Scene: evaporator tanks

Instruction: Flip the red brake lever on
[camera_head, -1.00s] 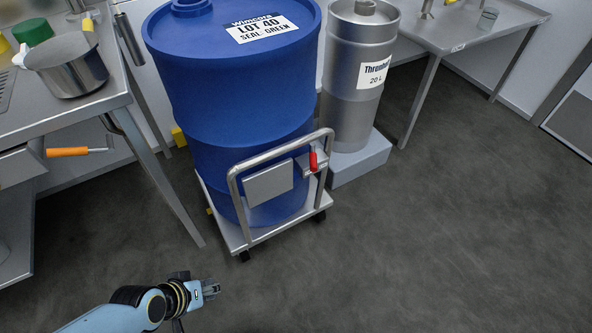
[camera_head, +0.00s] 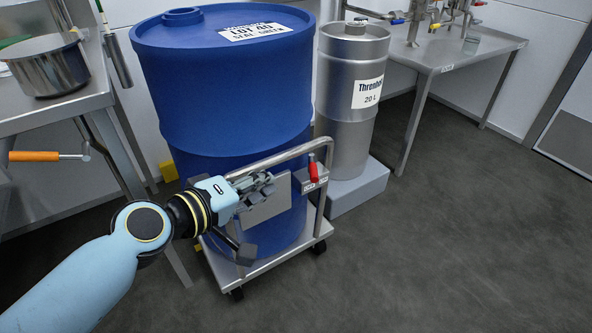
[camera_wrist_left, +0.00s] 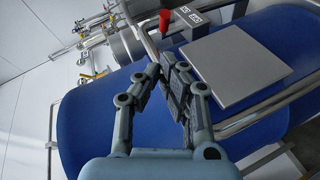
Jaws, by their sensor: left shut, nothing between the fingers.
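The red brake lever (camera_head: 313,168) stands upright on a small labelled bracket (camera_head: 313,185) at the right side of the cart's handle frame. It also shows in the left wrist view (camera_wrist_left: 165,20), beyond the fingertips. My left gripper (camera_head: 268,183) is shut and empty, in front of the cart's grey plate (camera_head: 270,203) and left of the lever, apart from it. In the left wrist view the gripper's fingers (camera_wrist_left: 170,80) point toward the handle frame. My right gripper is in neither view.
A blue drum (camera_head: 225,100) stands on the wheeled cart (camera_head: 232,272). A steel keg (camera_head: 348,100) stands on a grey block (camera_head: 360,190) behind right. Steel tables stand at left (camera_head: 60,108) and back right (camera_head: 450,55). The floor at right is clear.

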